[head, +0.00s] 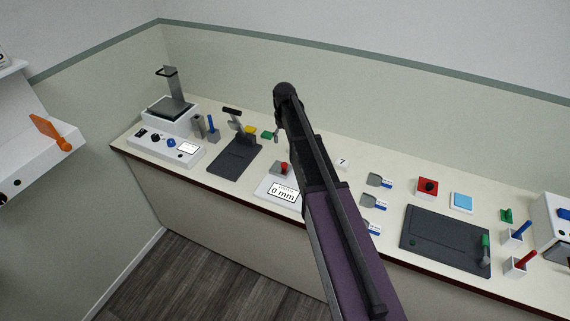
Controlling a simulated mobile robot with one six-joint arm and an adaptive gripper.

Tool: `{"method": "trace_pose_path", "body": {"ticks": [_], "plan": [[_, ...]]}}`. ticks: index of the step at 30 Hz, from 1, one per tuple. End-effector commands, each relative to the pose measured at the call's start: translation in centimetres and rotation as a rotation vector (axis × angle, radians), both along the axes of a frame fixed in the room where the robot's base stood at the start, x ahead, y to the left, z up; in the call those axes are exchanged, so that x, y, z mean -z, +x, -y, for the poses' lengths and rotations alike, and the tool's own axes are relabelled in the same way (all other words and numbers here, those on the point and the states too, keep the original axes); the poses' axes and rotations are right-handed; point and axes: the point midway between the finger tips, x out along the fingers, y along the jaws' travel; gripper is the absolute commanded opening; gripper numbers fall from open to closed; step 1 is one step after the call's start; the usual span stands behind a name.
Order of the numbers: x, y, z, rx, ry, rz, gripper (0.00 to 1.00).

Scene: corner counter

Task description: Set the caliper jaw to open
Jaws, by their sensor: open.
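A pale device with a display reading "0 mm" (283,192) stands on the counter in the middle of the head view. It looks like the caliper. A small red part (283,166) shows at its back, and my arm hides its right side. I cannot make out the position of its jaw.
A dark press-like stand (236,155) is left of the caliper, with a white control box (166,147) farther left. Right of my arm are several small tagged pieces, a red button box (427,187) and a dark board (440,241). An orange lever (50,132) is at far left.

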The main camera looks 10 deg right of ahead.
Motion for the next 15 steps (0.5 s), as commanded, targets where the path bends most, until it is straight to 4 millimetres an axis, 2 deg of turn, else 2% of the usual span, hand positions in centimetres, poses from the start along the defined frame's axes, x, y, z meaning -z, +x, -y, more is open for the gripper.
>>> {"method": "trace_pose_path", "body": {"ticks": [15], "plan": [[3.8,0.0,-0.1,-0.001,0.0,0.0,0.76]]}}
